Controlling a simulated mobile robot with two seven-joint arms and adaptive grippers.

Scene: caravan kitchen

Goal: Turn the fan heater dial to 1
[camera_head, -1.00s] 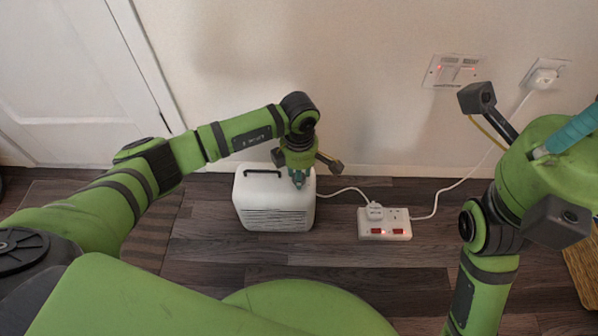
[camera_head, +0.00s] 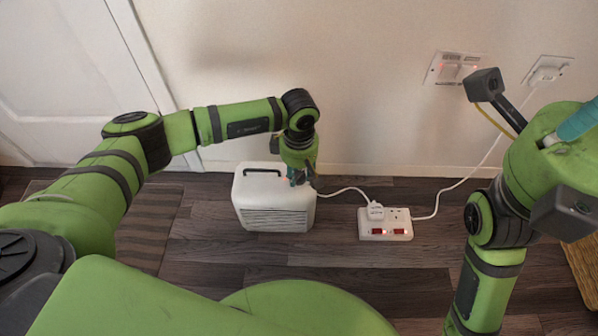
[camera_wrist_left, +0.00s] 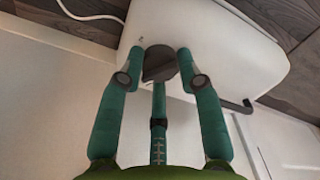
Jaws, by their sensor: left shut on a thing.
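The white fan heater (camera_head: 273,203) stands on the floor near the wall, with its front grille facing me and a black handle on top. My left gripper (camera_head: 299,180) points down at the top right of the heater. In the left wrist view the heater's white top (camera_wrist_left: 225,40) fills the upper part. There a dark round dial (camera_wrist_left: 160,63) sits between the fingertips of my left gripper (camera_wrist_left: 160,68), which is shut on it. The dial's markings cannot be read.
A white extension socket (camera_head: 385,224) with lit red switches lies on the floor right of the heater, with a plug and cables. Wall sockets (camera_head: 452,69) are behind. A striped mat (camera_head: 150,222) lies at the left. Floor in front of the heater is clear.

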